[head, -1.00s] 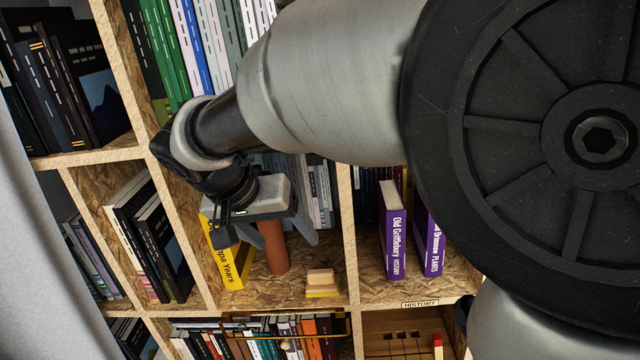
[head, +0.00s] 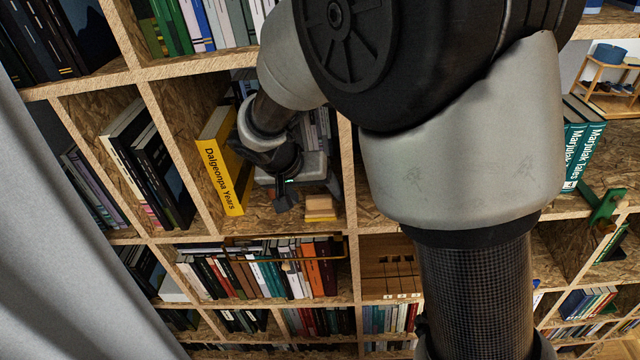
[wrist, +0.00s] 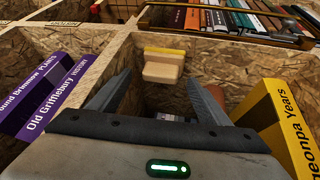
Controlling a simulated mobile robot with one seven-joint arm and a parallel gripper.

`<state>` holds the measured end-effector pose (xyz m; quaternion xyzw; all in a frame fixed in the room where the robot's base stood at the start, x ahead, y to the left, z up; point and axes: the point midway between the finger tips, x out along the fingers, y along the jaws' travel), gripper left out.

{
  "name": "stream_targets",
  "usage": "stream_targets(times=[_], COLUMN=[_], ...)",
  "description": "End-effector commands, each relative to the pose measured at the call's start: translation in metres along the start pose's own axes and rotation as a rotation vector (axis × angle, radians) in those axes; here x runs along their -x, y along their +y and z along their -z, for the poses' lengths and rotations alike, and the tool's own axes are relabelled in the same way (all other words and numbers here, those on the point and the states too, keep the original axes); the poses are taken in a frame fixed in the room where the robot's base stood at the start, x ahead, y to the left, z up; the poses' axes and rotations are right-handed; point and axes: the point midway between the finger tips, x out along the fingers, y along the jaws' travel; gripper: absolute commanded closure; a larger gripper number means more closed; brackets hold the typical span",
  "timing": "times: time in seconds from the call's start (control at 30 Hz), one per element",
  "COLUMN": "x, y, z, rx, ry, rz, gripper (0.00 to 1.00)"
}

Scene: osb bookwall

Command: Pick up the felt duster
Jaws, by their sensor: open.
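The felt duster (head: 320,207), a small pale wooden block with a yellow layer, rests on the floor of a shelf compartment near its front edge. In the wrist view the duster (wrist: 163,68) lies past the fingertips, roughly in line with the gap between them. My gripper (wrist: 158,82) is open, its two fingers apart with nothing held. In the head view my gripper reaches into the same compartment, just left of and behind the duster, and its fingers are mostly hidden by the wrist.
A yellow book (head: 222,165) stands left of my gripper, close by. A brown cylinder (wrist: 215,95) shows partly behind one finger. In the wrist view, purple books (wrist: 60,90) stand beyond a divider (wrist: 105,65). A full row of books (head: 275,270) fills the compartment below.

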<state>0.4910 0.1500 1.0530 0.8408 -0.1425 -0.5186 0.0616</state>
Motion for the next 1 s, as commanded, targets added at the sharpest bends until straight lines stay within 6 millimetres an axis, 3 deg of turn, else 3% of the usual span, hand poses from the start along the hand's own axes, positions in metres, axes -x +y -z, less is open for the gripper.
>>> stream_targets(times=[0.13,0.37,0.63,1.0], x=[-0.0134,-0.0143,-0.0140,-0.0089], y=[-0.0001,-0.0003,-0.0005,-0.0012], z=[0.0004,0.0006,0.0006,0.0014], rx=[-0.001,-0.001,-0.001,-0.001], ry=[0.000,0.001,0.001,0.002], rz=[0.000,0.001,0.001,0.002], gripper=[0.29,0.29,0.73,0.74])
